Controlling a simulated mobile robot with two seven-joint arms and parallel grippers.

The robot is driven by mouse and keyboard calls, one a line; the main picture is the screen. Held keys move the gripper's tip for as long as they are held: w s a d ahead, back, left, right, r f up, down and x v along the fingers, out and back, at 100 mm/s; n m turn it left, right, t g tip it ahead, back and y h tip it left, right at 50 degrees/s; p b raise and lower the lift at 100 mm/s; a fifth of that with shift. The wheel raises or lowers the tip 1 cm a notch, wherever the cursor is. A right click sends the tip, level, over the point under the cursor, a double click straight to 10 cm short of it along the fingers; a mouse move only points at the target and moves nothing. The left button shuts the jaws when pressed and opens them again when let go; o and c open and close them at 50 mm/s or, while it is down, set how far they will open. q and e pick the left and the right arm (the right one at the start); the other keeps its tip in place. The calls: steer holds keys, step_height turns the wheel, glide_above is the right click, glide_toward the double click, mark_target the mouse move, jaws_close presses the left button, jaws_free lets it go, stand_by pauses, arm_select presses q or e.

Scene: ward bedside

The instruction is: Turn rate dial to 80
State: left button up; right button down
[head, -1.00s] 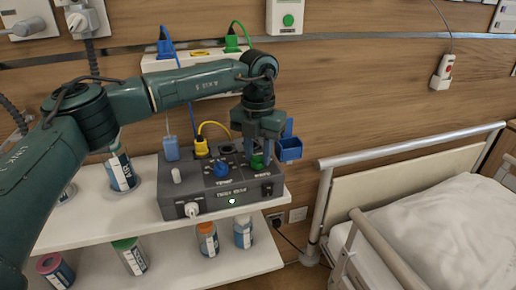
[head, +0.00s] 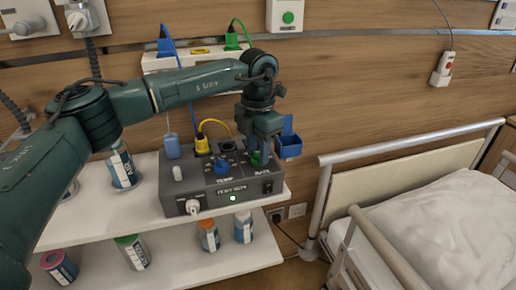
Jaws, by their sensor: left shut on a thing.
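The grey control box (head: 208,196) sits on the upper white shelf. The green rate dial (head: 256,159) is on the right of its top face, above the label "RATE", and is partly hidden by my left gripper. My left gripper (head: 262,157) points down from above and is shut on this dial. The dial's pointer and its scale are too small and covered to read. A blue dial (head: 222,166) stands left of it. My right gripper is not in view.
A yellow plug (head: 201,144) and a blue plug (head: 172,147) stand at the box's back. A blue bin (head: 289,146) hangs close to the right of my gripper. Bottles (head: 123,168) stand on the shelves. The bed rail (head: 400,143) is at right.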

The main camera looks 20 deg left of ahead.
mark_target(258, 154)
arm_select(q)
steer(key=o, duration=1)
steer(key=shift+c, duration=0.2)
step_height(258, 154, up, 13)
steer(key=shift+r, duration=0.1)
